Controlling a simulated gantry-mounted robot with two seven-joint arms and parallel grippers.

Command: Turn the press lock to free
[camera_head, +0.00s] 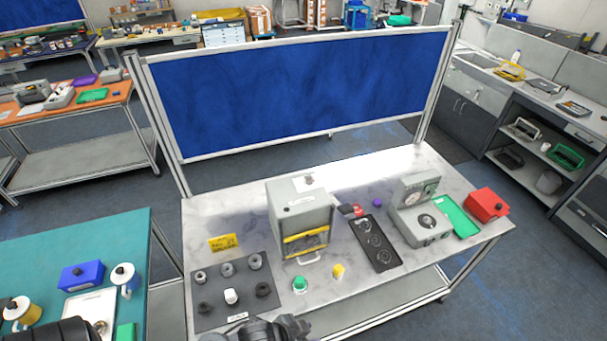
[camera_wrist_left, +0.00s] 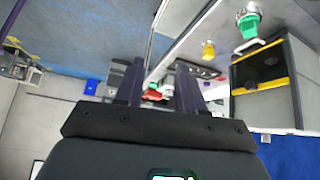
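A grey box-shaped machine (camera_head: 300,208) with a yellow-edged front opening stands mid-table; I take it to be the press. It also shows tilted in the left wrist view (camera_wrist_left: 262,68). A green knob (camera_head: 299,284) and a yellow knob (camera_head: 338,270) sit in front of it. The green knob (camera_wrist_left: 249,24) and yellow knob (camera_wrist_left: 208,48) also show in the left wrist view. I cannot tell which part is the lock or how it is set. My left gripper (camera_wrist_left: 152,75) is open and empty, apart from the knobs. My right gripper is not identifiable.
A dark board with several rings (camera_head: 234,312) lies left of the machine. A black plate (camera_head: 382,257), a grey dial device (camera_head: 425,226), a green tray (camera_head: 460,222) and a red box (camera_head: 487,204) are to its right. A blue panel (camera_head: 310,90) stands behind.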

